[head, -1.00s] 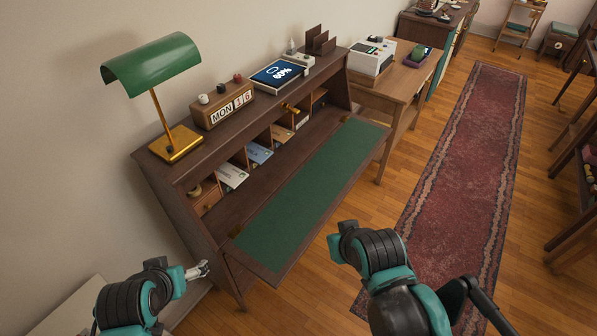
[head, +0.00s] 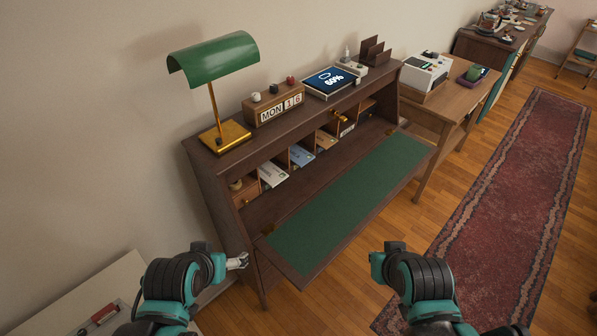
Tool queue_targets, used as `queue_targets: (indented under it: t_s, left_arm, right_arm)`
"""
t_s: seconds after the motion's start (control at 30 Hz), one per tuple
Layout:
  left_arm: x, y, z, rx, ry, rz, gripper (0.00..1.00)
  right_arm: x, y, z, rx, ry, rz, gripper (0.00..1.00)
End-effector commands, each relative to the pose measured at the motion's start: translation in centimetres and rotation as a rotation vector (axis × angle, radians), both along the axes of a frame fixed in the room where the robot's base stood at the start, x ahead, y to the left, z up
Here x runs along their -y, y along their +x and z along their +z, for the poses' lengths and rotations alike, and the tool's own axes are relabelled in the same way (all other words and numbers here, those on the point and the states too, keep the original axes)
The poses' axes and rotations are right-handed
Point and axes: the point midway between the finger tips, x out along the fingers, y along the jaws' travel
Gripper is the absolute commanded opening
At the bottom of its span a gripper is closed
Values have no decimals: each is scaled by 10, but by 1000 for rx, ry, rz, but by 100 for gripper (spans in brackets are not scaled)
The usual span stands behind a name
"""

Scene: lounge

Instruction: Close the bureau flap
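The dark wooden bureau (head: 228,207) stands against the wall with its flap (head: 345,207) folded down and open. The flap's inner face is green with a dark wood border. Pigeonholes behind it hold letters (head: 273,173). My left gripper (head: 238,261) is at the bureau's near left side, apart from the flap; its fingers are small in view and I cannot tell whether they are open. My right arm (head: 398,262) is in front of the flap's near right edge, over the floor; its gripper fingers are hidden behind the arm.
On the bureau top stand a green lamp (head: 216,62), a calendar block (head: 274,108), a tablet (head: 328,83) and a letter rack (head: 374,50). A side table (head: 440,104) adjoins on the right. A red rug (head: 513,190) lies on open floor. A pale surface (head: 62,308) is at lower left.

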Motion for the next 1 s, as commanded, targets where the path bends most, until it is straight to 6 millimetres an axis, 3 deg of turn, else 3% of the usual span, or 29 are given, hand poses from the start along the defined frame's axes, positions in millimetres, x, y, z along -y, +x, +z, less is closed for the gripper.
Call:
queue_targets:
  t_s: [0.27,0.43,0.77,1.0]
  left_arm:
    - [0,0,0,0,0,0,82]
    - [0,0,-6,0,0,0,82]
    - [0,0,-23,0,0,0,82]
    - [0,0,-36,0,0,0,82]
  right_arm:
    - [0,2,0,-2,9,-9,0]
    - [2,25,1,-35,129,-125,0]
    - [23,129,-20,-174,624,-583,0]
    - [61,207,-64,-290,986,-893,0]
